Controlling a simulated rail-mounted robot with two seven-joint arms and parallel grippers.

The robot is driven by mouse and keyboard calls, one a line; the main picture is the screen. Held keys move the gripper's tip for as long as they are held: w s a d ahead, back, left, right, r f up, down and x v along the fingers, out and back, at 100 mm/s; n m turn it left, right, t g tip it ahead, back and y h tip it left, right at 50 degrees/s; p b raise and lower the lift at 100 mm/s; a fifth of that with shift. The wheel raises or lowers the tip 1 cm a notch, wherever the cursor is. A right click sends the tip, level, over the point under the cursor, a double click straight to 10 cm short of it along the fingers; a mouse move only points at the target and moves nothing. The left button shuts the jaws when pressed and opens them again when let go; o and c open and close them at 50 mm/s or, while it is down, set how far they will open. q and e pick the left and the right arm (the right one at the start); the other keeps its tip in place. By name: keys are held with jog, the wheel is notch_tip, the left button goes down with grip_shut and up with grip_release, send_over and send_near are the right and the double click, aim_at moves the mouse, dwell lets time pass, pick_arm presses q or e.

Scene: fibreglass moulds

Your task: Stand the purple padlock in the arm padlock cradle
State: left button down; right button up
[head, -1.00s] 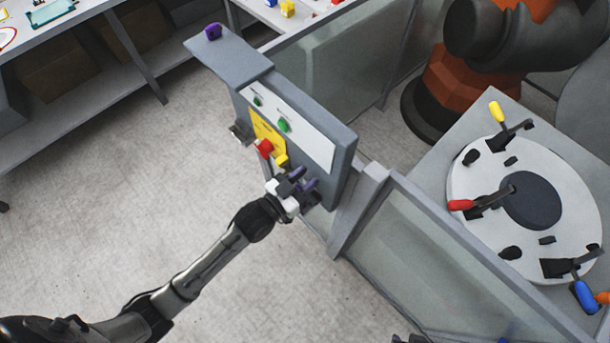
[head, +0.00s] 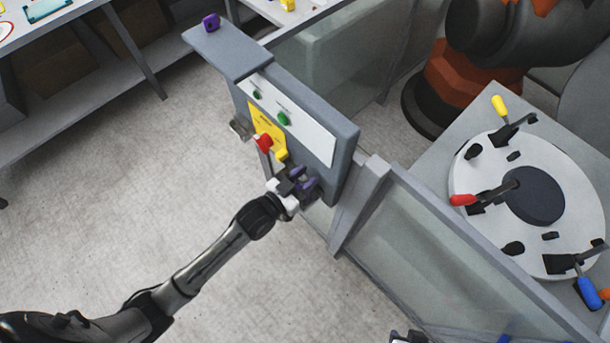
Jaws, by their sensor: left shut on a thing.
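The purple padlock (head: 211,22) sits on the grey shelf (head: 230,48) at the top left of the control panel. My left gripper (head: 304,180) is at the lower part of the panel's front face, far below the padlock. Its purple-tipped fingers are shut on a small dark part at the panel (head: 318,140), mostly hidden by the fingers. A piece that looks like my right gripper (head: 408,337) just enters at the bottom edge; its fingers cannot be made out. I cannot tell which part is the arm padlock cradle.
The panel carries green buttons (head: 284,118), a red knob (head: 264,141) and a yellow part (head: 281,155). A glass fence (head: 430,240) runs to the lower right. Behind it is a round turntable (head: 480,235) with coloured clamp handles. The floor (head: 150,210) at left is clear.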

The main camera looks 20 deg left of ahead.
pick_arm(q)
jog(key=shift+f+b, duration=0.35)
jog(key=shift+f, duration=0.45)
dwell(0.4)
jog(key=c, duration=0.7)
grip_release()
jog(key=shift+o, duration=0.2)
jog(key=shift+s, duration=0.1)
jog(key=p+v, duration=0.1)
jog(key=v, duration=1.2)
jog(key=shift+s, duration=0.35)
jog(key=shift+a, duration=0.1)
